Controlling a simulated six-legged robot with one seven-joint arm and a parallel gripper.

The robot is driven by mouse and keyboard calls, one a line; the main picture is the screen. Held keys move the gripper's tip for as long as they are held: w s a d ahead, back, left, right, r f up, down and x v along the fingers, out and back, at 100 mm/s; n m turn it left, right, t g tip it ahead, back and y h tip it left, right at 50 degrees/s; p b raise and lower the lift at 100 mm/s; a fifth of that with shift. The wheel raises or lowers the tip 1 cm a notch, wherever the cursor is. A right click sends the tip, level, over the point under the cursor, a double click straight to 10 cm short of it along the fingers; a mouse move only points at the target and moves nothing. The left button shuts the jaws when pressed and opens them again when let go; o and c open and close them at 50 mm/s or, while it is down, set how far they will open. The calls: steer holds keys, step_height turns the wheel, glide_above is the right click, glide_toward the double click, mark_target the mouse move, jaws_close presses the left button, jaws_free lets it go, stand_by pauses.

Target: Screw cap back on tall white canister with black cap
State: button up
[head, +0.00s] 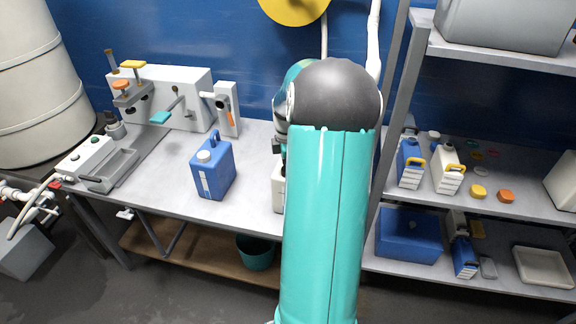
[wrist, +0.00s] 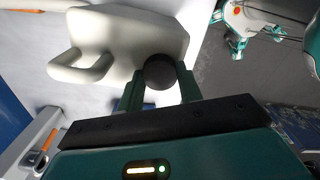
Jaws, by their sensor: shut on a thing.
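The white canister (wrist: 115,38) fills the upper left of the wrist view, with its looped handle at left. In the head view only a strip of the white canister (head: 278,188) shows on the bench; my arm hides the rest. The round black cap (wrist: 160,71) is between the fingers of my gripper (wrist: 160,84), which is shut on it. The cap overlaps the canister's near end in the wrist view; the neck and thread are hidden, so I cannot tell whether it is seated. In the head view my arm hides the gripper.
A blue jug (head: 212,168) with a white cap stands on the bench left of my arm. A grey machine (head: 190,98) stands at the back left. Shelves at right hold blue and white jugs, loose caps and a blue bin (head: 408,235). The bench front is mostly clear.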

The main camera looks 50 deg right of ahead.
steer(key=m, duration=0.8)
steer(key=o, duration=1.3)
steer(key=shift+c, duration=0.2)
step_height(320, 180, up, 14)
